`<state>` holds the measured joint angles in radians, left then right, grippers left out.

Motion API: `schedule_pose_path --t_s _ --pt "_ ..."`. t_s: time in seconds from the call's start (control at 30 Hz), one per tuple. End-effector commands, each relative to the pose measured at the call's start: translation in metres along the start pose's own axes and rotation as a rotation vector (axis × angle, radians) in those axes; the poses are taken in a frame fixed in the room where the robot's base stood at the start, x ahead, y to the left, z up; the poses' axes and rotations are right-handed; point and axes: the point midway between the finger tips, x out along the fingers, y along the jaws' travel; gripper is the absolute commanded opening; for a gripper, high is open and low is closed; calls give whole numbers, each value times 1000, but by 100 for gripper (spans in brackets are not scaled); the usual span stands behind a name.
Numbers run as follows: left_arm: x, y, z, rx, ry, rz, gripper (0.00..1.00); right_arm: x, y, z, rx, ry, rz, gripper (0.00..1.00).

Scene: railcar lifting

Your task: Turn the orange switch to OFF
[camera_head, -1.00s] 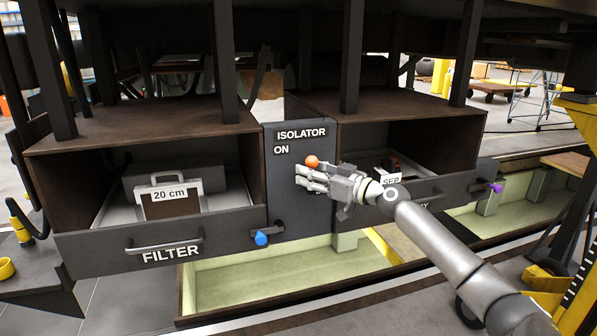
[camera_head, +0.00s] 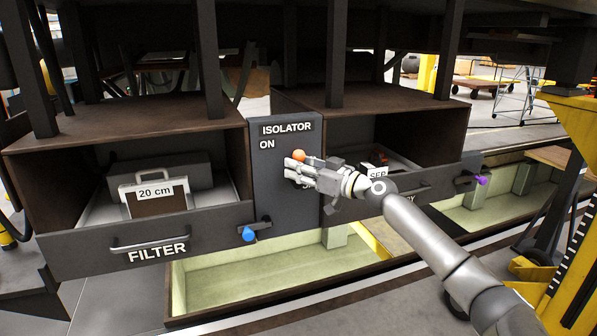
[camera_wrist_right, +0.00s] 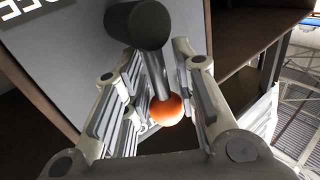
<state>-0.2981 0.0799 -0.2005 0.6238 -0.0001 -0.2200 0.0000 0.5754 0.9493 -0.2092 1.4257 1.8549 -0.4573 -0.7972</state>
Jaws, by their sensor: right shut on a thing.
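The orange switch is a lever with an orange ball end (camera_head: 299,155) on the dark panel labelled ISOLATOR (camera_head: 287,185). The word ON shows at the panel's upper left; lettering lower down is mostly covered by my gripper. My right gripper (camera_head: 296,168) is at the panel, its fingers around the lever. In the right wrist view the grey lever shaft and orange ball (camera_wrist_right: 166,109) lie between the two fingers (camera_wrist_right: 160,95), with the dark round pivot above. My left gripper is not in view.
A FILTER drawer (camera_head: 85,247) with a case marked 20 cm (camera_head: 154,198) stands open at left. A blue-ended lever (camera_head: 249,234) is below the panel's left side. A purple-ended lever (camera_head: 481,180) is at right. Yellow structure (camera_head: 575,125) stands at the far right.

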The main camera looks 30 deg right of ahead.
Motion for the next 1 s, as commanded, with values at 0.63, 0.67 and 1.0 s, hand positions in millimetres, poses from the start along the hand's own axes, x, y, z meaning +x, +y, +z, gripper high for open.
schedule_pose_path --t_s 0.63,0.67,1.0 --pt "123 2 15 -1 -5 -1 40 -11 16 13 374 257 -1 0" --pt "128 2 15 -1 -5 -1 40 -12 17 13 398 273 -2 0" --pt "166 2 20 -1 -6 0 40 -18 26 17 668 452 -2 0"
